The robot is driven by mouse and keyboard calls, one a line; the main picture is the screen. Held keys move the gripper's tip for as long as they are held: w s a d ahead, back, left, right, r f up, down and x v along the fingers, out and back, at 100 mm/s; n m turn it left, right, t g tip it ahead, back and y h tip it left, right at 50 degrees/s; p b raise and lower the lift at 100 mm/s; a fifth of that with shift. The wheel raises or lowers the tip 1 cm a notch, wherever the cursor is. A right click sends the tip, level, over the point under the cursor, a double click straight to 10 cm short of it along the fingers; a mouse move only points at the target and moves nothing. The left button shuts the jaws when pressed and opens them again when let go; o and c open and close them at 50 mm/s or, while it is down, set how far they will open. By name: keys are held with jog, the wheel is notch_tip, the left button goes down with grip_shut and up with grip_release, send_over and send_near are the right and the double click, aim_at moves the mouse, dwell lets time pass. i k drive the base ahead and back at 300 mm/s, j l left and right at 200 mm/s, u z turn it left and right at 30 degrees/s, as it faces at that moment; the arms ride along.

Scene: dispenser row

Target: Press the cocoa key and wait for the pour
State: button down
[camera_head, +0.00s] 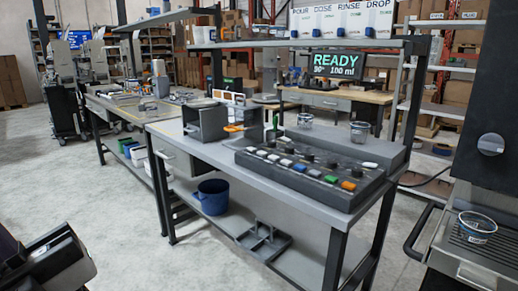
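A dark console (262,172) with rows of white, black, blue, green and orange keys lies on the grey workbench. The labels are too small to read, so I cannot tell which key is cocoa. A screen (335,65) above reads "READY 90° 100 ml". A black boxy part at the bottom left appears to be my gripper (50,264), far from the console. Its fingers cannot be made out.
Two clear cups (305,120) (359,132) stand behind the keys. Another cup (477,227) stands on a grated tray at the right. A blue bucket (213,197) sits on the bench's lower shelf. The floor at the front left is clear.

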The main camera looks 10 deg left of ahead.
aim_at(261, 153)
jog(key=i+j, duration=0.2)
jog(key=j, duration=0.2)
jog(key=i+j+z, duration=0.15)
jog(key=j, duration=0.2)
jog(key=i+j, duration=0.2)
jog(key=j, duration=0.2)
jog(key=i+j+z, duration=0.1)
jog(key=j, duration=0.35)
jog(key=i+j, duration=0.2)
jog(key=j, duration=0.2)
jog(key=i+j+z, duration=0.15)
jog(key=j, duration=0.25)
jog(key=i+j, duration=0.15)
jog(key=j, duration=0.3)
jog(key=i+j+z, duration=0.1)
jog(key=j, duration=0.35)
